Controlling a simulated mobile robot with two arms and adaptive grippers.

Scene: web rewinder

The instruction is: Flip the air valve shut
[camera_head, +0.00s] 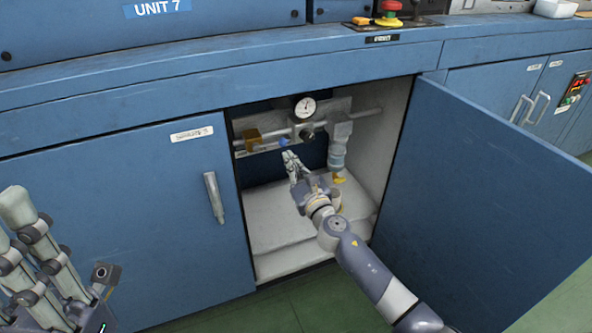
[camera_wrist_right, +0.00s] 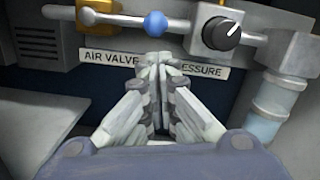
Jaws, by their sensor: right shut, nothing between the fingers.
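The air valve has a brass-coloured body (camera_head: 252,139) on the pipe inside the open cabinet. A blue ball (camera_wrist_right: 155,24) tips its pale lever, which lies sideways along the pipe; the ball also shows in the head view (camera_head: 284,142). My right gripper (camera_head: 289,157) is inside the cabinet, shut and empty. In the right wrist view its fingertips (camera_wrist_right: 160,60) are just below the ball, in front of the "AIR VALVE" label; whether they touch the lever is unclear. My left gripper (camera_head: 10,222) is at the lower left, fingers apart and empty, partly cut off.
A black knob (camera_wrist_right: 221,33) sits right of the ball, below a gauge (camera_head: 304,107). A blue-grey filter bowl (camera_head: 338,154) hangs further right. The open door (camera_head: 480,190) flanks my right arm. The closed left door (camera_head: 120,220) has a handle (camera_head: 213,197).

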